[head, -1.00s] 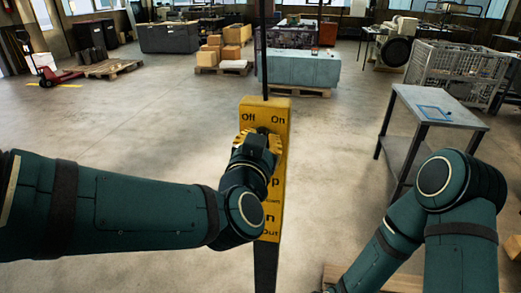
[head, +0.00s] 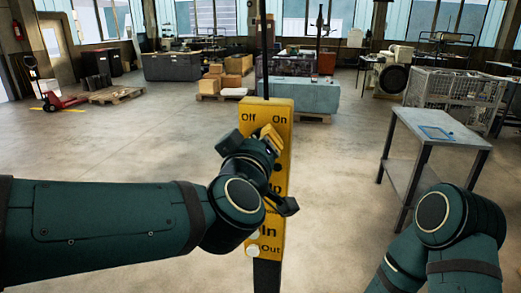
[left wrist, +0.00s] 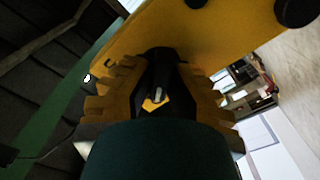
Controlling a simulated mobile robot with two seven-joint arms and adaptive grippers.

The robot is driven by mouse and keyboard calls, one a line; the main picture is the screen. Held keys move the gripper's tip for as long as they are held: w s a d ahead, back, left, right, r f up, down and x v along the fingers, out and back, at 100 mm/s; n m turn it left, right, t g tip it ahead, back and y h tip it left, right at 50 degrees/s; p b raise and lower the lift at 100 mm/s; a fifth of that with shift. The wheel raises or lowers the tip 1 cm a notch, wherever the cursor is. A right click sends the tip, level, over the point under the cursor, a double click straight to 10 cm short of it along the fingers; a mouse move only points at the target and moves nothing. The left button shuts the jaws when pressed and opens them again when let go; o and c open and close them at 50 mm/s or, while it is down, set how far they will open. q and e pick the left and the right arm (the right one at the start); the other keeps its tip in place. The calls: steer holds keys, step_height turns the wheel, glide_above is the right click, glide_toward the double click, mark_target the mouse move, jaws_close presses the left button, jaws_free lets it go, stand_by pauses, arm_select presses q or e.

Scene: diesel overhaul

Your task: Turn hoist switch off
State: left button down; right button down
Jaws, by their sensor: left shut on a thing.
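The hoist control is a tall yellow pendant box (head: 280,118) hanging from a thin black cable in the middle of the head view. "Off" is printed at its upper left and "On" at its upper right. My left gripper (head: 266,141) is at the box just below these words and is tilted. In the left wrist view, its ribbed yellow fingers are shut on the black switch knob (left wrist: 160,65), one on either side. The gripper hides the knob in the head view, so its pointing direction cannot be told there. My right gripper is out of view.
A grey metal table (head: 435,122) stands to the right. A wire crate (head: 455,95) and a pallet with cardboard boxes (head: 225,72) are farther back. The floor around the pendant is clear.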

arm_select(q)
steer(key=shift+a+r+n+b, duration=0.1)
steer(key=shift+r+n+b, duration=0.2)
steer(key=shift+n, duration=0.3)
steer(key=c, duration=1.1)
jaws_free()
steer(key=shift+c, duration=0.2)
steer(key=shift+o, duration=1)
steer(key=shift+w+f, duration=0.1)
steer(key=shift+w, duration=0.05)
steer(key=shift+w+f, duration=0.1)
steer(key=s+a, duration=0.2)
steer(key=s, duration=1)
steer(key=shift+a, duration=0.15)
steer(key=shift+w, duration=0.1)
